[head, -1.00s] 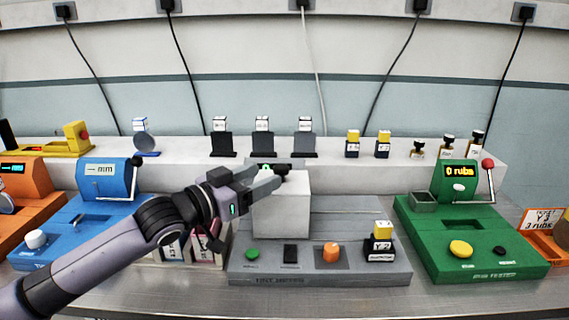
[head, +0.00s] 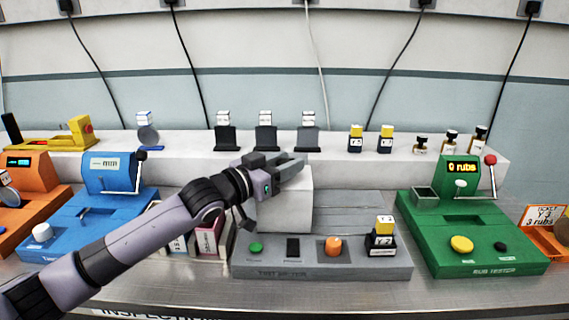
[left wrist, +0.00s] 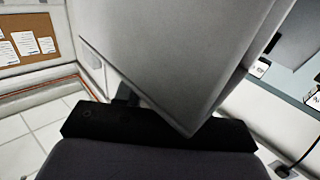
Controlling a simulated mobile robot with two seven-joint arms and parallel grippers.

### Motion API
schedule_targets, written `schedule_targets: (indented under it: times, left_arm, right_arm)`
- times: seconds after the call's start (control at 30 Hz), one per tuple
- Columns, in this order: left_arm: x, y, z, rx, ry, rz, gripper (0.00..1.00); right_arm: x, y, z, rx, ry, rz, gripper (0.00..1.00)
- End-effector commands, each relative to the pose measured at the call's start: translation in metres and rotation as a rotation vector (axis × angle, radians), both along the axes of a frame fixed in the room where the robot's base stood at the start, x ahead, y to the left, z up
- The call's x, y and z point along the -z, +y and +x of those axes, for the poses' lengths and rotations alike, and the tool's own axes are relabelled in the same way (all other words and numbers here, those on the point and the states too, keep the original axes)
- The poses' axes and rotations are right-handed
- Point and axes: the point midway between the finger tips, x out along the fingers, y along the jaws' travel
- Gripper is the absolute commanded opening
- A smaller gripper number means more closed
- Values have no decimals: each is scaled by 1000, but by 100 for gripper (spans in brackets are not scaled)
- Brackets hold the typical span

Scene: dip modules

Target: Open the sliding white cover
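The white cover (head: 285,212) is a plain box-like block on the left part of the grey tester (head: 330,268), at the middle of the bench. In the left wrist view a large pale grey surface fills the middle, above a dark bar of my gripper, and hides the fingertips. My right gripper is not in view.
On the tester's front are a green button (head: 255,247), an orange knob (head: 333,246) and a yellow-topped module (head: 382,236). The blue machine (head: 75,225) stands left, the green machine (head: 470,235) right. A shelf (head: 345,168) with small items runs behind. The tester's deck right of the cover is clear.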

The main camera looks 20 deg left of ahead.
Motion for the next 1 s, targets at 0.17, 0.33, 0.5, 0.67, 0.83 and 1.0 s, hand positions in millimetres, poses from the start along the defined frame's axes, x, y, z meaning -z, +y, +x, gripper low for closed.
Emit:
schedule_targets:
  times: [0.17, 0.33, 0.5, 0.67, 0.83, 1.0]
  left_arm:
    - [0, 0, 0, 1, 0, -1, 0]
    - [-1, -11, 3, 3, -1, -4, 0]
    - [-2, -38, 10, 4, -1, -7, 0]
    - [-2, -64, 18, 2, -1, -7, 0]
    - [-1, -91, 26, 1, -1, -7, 0]
    - [-1, -110, 32, 0, -2, -3, 0]
  right_arm:
    - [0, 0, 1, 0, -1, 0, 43]
    - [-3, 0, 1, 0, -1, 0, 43]
    - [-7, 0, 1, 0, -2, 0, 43]
    - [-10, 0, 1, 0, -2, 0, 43]
    - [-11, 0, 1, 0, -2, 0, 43]
    - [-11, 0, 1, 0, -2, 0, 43]
